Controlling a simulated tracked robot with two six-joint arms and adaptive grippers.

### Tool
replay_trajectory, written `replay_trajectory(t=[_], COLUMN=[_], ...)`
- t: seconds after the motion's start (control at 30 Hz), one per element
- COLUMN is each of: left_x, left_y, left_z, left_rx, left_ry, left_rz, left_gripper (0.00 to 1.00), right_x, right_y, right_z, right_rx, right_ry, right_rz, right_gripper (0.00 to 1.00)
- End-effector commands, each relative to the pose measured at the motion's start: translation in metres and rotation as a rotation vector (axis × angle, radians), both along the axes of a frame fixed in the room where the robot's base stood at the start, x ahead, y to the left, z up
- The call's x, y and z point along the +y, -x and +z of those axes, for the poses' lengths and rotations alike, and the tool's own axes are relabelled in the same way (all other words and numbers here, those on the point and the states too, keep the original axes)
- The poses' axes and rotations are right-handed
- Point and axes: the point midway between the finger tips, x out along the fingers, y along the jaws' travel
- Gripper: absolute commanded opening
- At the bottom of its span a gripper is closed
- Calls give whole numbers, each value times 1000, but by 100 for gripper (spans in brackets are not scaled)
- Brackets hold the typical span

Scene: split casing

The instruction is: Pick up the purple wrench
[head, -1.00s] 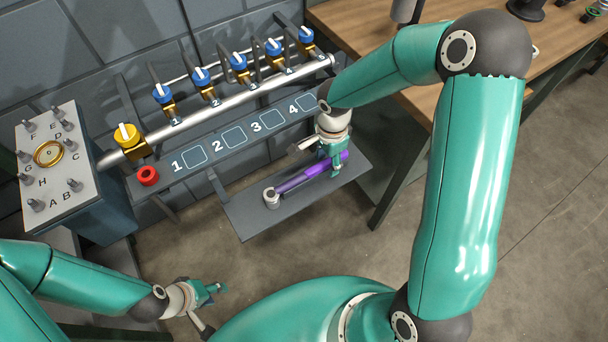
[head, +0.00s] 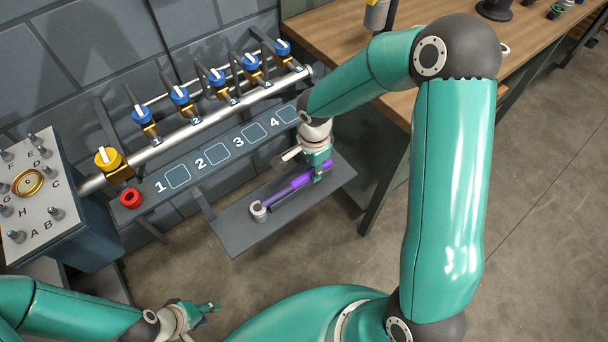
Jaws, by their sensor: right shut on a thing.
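The purple wrench (head: 285,195) is on or just above the grey shelf (head: 240,237) below the numbered panel. Its grey ring end (head: 259,211) points to the lower left, and its purple handle runs to the upper right. My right gripper (head: 318,176) points down and is shut on the handle near its right end. I cannot tell whether the wrench touches the shelf. My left gripper (head: 208,308) is at the bottom left, away from the wrench, and its fingers are too small to read.
Above the shelf is a pipe (head: 185,131) with several blue-handled valves and a yellow valve (head: 108,160). A red ring (head: 131,198) sits left of the panel (head: 207,165). A lettered box (head: 28,184) stands at the left. A wooden table (head: 345,30) is at the upper right.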

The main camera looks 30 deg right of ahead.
Motion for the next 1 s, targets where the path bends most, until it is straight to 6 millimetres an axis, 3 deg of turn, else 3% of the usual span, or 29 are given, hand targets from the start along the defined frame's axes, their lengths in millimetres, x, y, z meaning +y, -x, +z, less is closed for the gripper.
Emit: replay_trajectory(t=[0.17,0.37,0.8,1.0], left_x=[0,0,0,0], left_y=[0,0,0,0], left_z=[0,-2,-4,-4], left_rx=[0,0,0,0], left_ry=[0,0,0,0], left_rz=[0,0,0,0], left_gripper=[40,40,40,40], right_x=[-1,0,0,0], right_y=[-1,-2,-2,-1], right_z=[11,38,146,182], right_rx=[-5,-8,-10,-6], right_ry=[1,0,0,1], right_rz=[-3,-3,-1,-1], right_gripper=[0,0,0,0])
